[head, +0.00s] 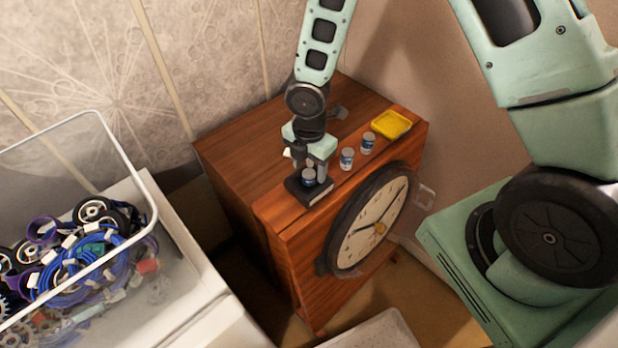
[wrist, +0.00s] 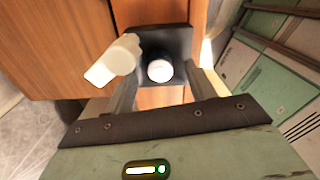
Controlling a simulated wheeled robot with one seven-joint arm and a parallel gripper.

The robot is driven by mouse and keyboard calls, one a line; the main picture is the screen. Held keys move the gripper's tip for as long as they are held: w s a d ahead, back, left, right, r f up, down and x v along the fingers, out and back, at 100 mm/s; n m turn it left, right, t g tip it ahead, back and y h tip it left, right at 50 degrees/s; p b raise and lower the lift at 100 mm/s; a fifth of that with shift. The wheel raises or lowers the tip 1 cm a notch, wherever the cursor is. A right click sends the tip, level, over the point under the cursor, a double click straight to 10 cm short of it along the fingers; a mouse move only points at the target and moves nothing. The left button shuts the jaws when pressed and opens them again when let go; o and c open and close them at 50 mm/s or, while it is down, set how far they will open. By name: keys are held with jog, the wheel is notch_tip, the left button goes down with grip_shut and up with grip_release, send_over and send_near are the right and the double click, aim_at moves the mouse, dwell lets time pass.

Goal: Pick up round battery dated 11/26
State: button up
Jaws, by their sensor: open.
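A small round battery (head: 309,177) with a blue and pale label stands upright on a black block at the front left edge of the wooden cabinet top. Its pale round top (wrist: 159,70) shows between my fingers in the wrist view. My gripper (head: 308,170) points down over it, open, with one finger on each side. I cannot see clear contact. Two similar batteries stand upright on the wood to the right, a nearer one (head: 347,158) and a farther one (head: 368,142). No date is readable on any of them.
The black block (wrist: 176,40) lies under the battery. A white rounded object (wrist: 115,60) is close by my left finger in the wrist view. A yellow tray (head: 391,124) lies at the back right of the cabinet (head: 235,165). A clock (head: 372,222) is on its front.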

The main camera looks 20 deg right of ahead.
aim_at(308, 175)
jog(key=shift+f, duration=1.2)
jog(key=c, duration=1.1)
